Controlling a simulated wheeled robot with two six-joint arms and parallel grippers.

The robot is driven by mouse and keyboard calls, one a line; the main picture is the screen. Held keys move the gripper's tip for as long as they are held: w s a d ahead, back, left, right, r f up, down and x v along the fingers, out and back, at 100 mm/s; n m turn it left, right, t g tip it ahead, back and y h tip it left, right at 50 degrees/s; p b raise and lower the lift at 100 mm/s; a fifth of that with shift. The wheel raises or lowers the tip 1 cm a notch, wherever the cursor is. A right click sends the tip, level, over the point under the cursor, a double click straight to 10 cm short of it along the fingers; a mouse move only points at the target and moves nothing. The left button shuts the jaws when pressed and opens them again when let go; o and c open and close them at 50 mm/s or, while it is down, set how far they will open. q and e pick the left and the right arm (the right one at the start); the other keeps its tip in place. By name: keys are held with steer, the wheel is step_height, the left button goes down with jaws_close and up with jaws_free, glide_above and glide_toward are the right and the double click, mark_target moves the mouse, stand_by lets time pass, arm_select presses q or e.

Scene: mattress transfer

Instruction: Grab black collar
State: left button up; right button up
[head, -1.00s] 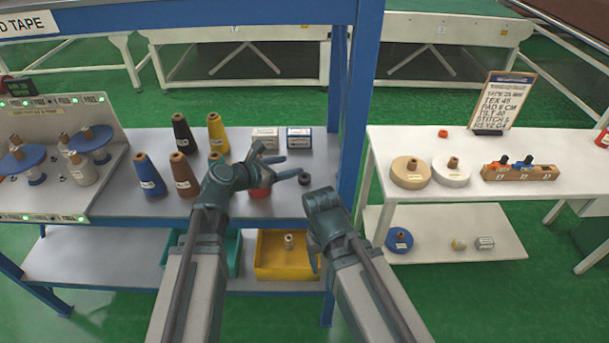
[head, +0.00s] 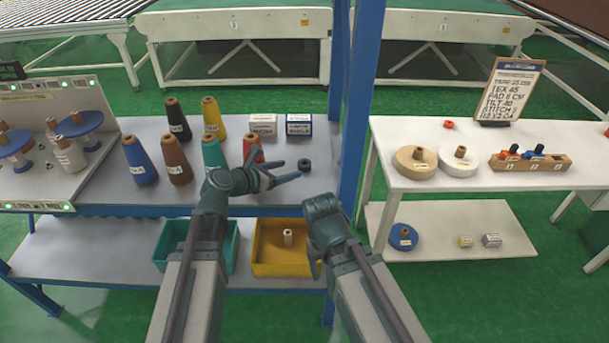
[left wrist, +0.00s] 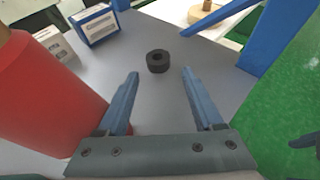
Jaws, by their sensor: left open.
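The black collar (head: 304,165) is a small dark ring lying flat on the grey shelf top, near its right end by the blue post. It also shows in the left wrist view (left wrist: 158,61), just beyond the fingertips and roughly centred between them. My left gripper (head: 279,163) is open and empty, left of the collar and not around it. Its two blue fingers (left wrist: 160,73) point toward the collar in the left wrist view. My right gripper (head: 322,207) hangs in front of the shelf, and its fingers are mostly hidden.
A red cone (head: 252,149) stands close to the left gripper, with several other thread cones further left. Two small boxes (head: 299,125) stand behind the collar. The blue post (head: 358,110) rises to its right. A yellow bin (head: 265,268) sits on the lower shelf.

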mark_target(307, 162)
arm_select(q)
steer(key=shift+x, duration=1.25)
steer(key=b+x, duration=0.2)
steer(key=x, duration=0.3)
steer(key=shift+w+r, duration=0.1)
steer(key=shift+r, duration=0.1)
steer(key=shift+c, duration=0.4)
jaws_close()
steer(key=shift+r, duration=0.2)
